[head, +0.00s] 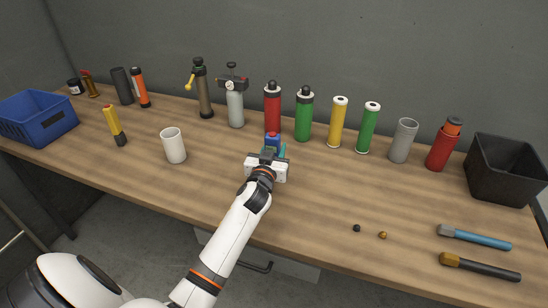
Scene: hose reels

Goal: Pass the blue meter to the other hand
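The blue meter (273,139) is a small blue block in the middle of the head view, in front of the red cylinder. My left gripper (268,153) is right at it, with its dark fingers on the near side of the meter. The gripper body hides the lower part of the meter and most of the fingers. I cannot tell whether the fingers are closed on it or whether it touches the table. A bit of teal shows beside it on the right. My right gripper is not in view.
On the wooden table (310,195), a red cylinder (272,100), a green cylinder (303,118) and other tubes stand behind the gripper. A white cup (174,146) is left. A blue crate (38,120) and black bin (505,170) stand at the ends. Brushes (480,267) lie front right.

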